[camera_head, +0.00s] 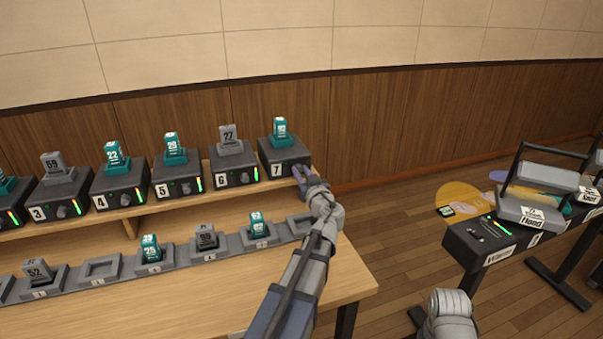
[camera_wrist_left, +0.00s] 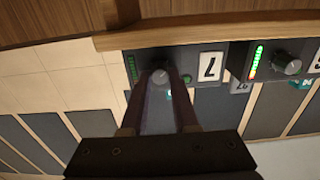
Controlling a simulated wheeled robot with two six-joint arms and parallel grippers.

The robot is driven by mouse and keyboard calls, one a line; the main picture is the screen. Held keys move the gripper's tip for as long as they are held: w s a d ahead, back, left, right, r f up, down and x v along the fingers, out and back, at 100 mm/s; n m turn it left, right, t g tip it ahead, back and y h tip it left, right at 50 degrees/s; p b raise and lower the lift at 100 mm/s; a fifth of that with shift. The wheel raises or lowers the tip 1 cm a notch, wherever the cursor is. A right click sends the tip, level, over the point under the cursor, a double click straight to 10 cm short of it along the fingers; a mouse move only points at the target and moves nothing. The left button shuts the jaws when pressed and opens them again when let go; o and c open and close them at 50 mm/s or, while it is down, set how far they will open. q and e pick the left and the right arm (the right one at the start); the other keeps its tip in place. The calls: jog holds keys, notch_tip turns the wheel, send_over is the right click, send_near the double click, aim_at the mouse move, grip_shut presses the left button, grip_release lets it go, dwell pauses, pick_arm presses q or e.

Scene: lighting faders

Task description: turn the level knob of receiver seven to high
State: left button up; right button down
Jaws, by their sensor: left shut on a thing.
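Receiver seven (camera_head: 283,155) is the dark box with the white 7 label at the right end of the upper shelf. A teal unit (camera_head: 280,131) stands upright on top of it. My left gripper (camera_head: 303,177) is at its front face and hides the knob in the head view. In the left wrist view, the picture is turned over and the level knob (camera_wrist_left: 160,77) sits between the two fingertips of my gripper (camera_wrist_left: 163,80), which is shut on it. The 7 label (camera_wrist_left: 209,66) is beside it. The level bar (camera_wrist_left: 131,68) looks mostly dark with dim green. My right gripper is not in view.
Receiver six (camera_head: 235,170) stands close beside receiver seven, with its bar lit green to red. Several more receivers line the shelf. A charger strip (camera_head: 101,270) with several units runs along the wooden desk below. A black fader stand (camera_head: 475,240) is at right over open floor.

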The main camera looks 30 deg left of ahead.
pick_arm(q)
grip_shut()
jog(key=shift+m, duration=0.3)
